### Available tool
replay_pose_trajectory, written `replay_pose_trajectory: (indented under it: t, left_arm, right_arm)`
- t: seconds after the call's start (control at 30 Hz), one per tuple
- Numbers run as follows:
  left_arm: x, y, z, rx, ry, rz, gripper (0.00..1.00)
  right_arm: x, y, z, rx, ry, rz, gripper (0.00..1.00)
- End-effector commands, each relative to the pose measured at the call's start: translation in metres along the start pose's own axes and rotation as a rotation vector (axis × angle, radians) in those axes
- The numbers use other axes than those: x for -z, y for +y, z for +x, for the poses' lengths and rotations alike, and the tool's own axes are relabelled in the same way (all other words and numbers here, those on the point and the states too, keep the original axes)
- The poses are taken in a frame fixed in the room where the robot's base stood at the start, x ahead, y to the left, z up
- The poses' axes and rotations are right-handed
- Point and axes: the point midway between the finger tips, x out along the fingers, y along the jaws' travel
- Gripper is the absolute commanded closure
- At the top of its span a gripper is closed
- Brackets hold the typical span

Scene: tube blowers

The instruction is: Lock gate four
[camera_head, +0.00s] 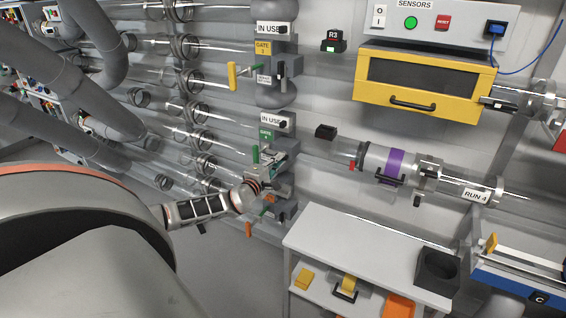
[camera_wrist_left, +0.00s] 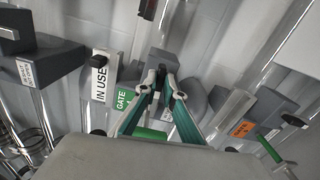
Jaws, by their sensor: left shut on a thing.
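My left gripper (camera_head: 280,155) reaches in from the left to the gate with a green label (camera_head: 266,136) in the head view. The label also shows in the left wrist view (camera_wrist_left: 122,99), reading "GATE"; its number is not readable. An "IN USE" plate (camera_head: 278,121) sits above it. In the left wrist view the fingertips (camera_wrist_left: 162,80) come together around a small dark pin. A green handle (camera_head: 255,154) stands beside the gripper; a green bar (camera_wrist_left: 150,133) lies between the fingers. My right gripper is not in view.
A gate with a yellow label (camera_head: 263,48) and yellow handle (camera_head: 232,76) is above. A gate with an orange label (camera_wrist_left: 243,130) is nearby; an orange handle (camera_head: 249,229) hangs below. Clear tubes run behind. A white table (camera_head: 350,240) stands right of the gates.

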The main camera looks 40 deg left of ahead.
Motion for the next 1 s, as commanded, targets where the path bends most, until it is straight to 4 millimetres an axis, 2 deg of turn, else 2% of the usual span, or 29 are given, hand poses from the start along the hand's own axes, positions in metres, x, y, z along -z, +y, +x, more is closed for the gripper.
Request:
replay_pose_trajectory:
  t: [0.37,0.8,0.83,0.87,1.0]
  left_arm:
    - [0.004,0.0,0.001,0.001,-0.003,0.111,1.0]
    - [0.004,-0.001,0.001,0.001,-0.002,0.122,1.0]
    - [0.005,-0.001,0.001,0.001,-0.002,0.122,0.83]
    - [0.005,-0.001,0.001,0.001,-0.002,0.122,0.76]
    - [0.005,-0.001,0.001,0.001,-0.002,0.12,0.74]
  right_arm:
    - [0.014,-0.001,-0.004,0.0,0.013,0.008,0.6]
    - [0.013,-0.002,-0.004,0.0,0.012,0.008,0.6]
    - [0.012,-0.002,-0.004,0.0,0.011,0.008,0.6]
    - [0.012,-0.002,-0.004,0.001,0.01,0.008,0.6]
    - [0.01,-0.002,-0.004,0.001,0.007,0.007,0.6]
